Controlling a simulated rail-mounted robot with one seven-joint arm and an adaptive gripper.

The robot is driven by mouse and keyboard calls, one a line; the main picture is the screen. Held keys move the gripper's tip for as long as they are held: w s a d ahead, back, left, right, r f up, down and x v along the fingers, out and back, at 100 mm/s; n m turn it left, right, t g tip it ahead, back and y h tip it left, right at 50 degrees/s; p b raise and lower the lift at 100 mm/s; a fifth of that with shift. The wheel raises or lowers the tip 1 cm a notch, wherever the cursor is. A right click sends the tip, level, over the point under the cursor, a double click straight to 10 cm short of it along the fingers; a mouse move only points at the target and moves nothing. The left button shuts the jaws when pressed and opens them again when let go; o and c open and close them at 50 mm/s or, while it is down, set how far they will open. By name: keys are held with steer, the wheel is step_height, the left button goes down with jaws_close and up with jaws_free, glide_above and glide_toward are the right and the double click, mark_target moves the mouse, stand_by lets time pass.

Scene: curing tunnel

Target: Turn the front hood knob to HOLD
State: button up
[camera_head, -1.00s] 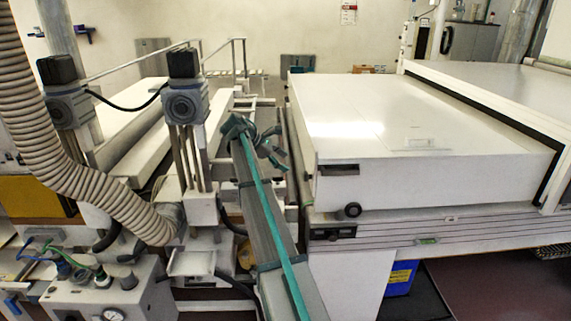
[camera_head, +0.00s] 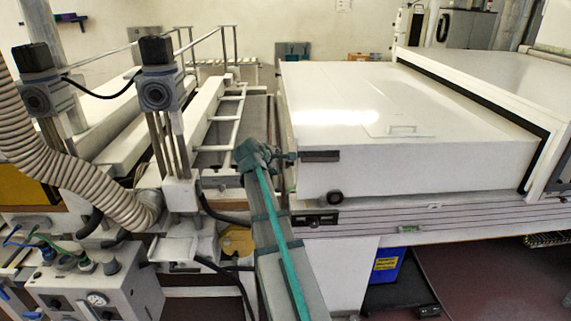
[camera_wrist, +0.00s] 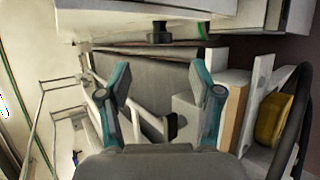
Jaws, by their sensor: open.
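The white hood (camera_head: 410,165) has a small round black knob (camera_head: 335,197) low on its front face near the left corner. In the wrist view the knob (camera_wrist: 159,35) stands out from the hood's white face (camera_wrist: 140,12), beyond and roughly midway between my fingertips. My gripper (camera_wrist: 160,72) is open and empty, its two teal fingers spread apart. In the head view my gripper (camera_head: 287,157) is left of the knob and higher in the picture, by the hood's left corner. No contact with the knob shows. Any markings on the knob are too small to read.
Left are a ribbed hose (camera_head: 75,165), a motor post (camera_head: 160,90) and a control box (camera_head: 95,285). A blue bin (camera_head: 387,267) stands underneath.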

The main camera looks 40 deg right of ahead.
mark_target(286, 164)
steer(key=p+x, duration=0.2)
steer(key=x, duration=0.7)
steer(key=c, duration=1.2)
steer(key=shift+o, duration=0.2)
steer(key=shift+f+b, duration=0.3)
steer(key=shift+b, duration=0.3)
steer(key=shift+a+t+h+b, duration=0.1)
steer(key=shift+t+h+b, duration=0.3)
steer(key=shift+b, duration=0.6)
steer(key=shift+r, duration=0.2)
steer(key=o, duration=1.2)
steer(key=shift+c, duration=0.2)
